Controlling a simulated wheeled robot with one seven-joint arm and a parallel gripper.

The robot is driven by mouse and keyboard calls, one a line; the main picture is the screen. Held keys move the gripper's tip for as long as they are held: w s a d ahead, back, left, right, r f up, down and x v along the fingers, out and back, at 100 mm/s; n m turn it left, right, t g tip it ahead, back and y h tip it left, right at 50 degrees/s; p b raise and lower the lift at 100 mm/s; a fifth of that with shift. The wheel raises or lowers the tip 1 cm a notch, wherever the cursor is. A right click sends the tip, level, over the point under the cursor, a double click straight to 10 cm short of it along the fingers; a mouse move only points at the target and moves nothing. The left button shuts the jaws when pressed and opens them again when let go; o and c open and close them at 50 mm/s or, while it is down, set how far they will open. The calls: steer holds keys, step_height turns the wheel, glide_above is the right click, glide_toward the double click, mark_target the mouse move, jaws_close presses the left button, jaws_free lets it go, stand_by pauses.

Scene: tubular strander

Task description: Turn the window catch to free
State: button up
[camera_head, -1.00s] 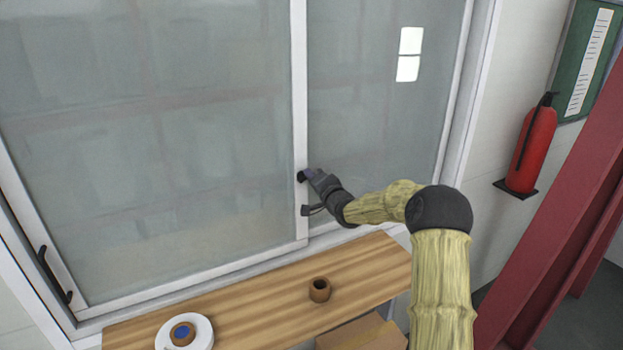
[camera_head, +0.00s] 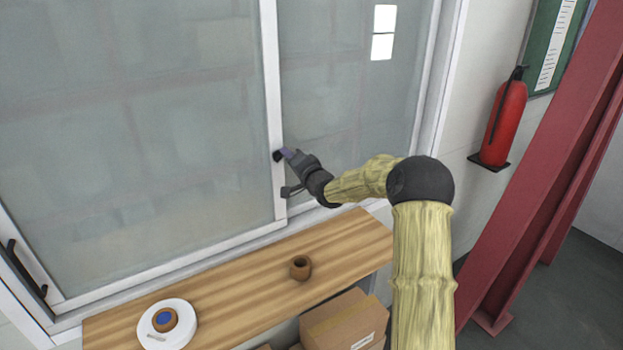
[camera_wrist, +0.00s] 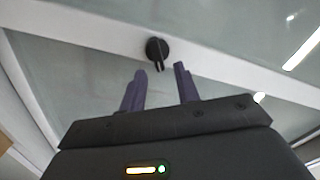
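The window catch (camera_head: 278,156) is a small black piece on the white upright frame where the two frosted panes meet. In the wrist view the catch (camera_wrist: 156,50) shows as a round black knob with a short narrow part pointing toward my gripper. My gripper (camera_wrist: 160,70) is open, its two purple fingers apart and empty. The catch lies just beyond the fingertips, roughly in line with the gap between them. In the head view my gripper (camera_head: 288,153) is close at the right of the catch; whether they touch I cannot tell.
A wooden shelf (camera_head: 230,290) runs below the window, with a brown cup (camera_head: 300,268) and a white plate (camera_head: 183,331) on it. Cardboard boxes (camera_head: 345,322) sit beneath. A black handle (camera_head: 27,268) is at lower left. A fire extinguisher (camera_head: 503,122) and red beam (camera_head: 535,190) stand right.

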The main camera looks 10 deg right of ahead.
steer(key=b+v, duration=0.5)
steer(key=v, duration=1)
steer(key=shift+s, duration=0.4)
steer(key=shift+d, duration=0.1)
steer(key=s+a+f+n+g+h, duration=0.35)
steer(key=s+f+g, duration=0.25)
steer(key=s+f, duration=0.3)
steer(key=s+a+f+n+g+h, duration=0.1)
steer(key=s+f+g, duration=0.3)
steer(key=s, duration=0.6)
steer(key=s+a+f+n+g+h, duration=0.1)
steer(key=s+f+n+g, duration=0.3)
steer(key=s, duration=0.7)
steer(key=shift+g, duration=0.3)
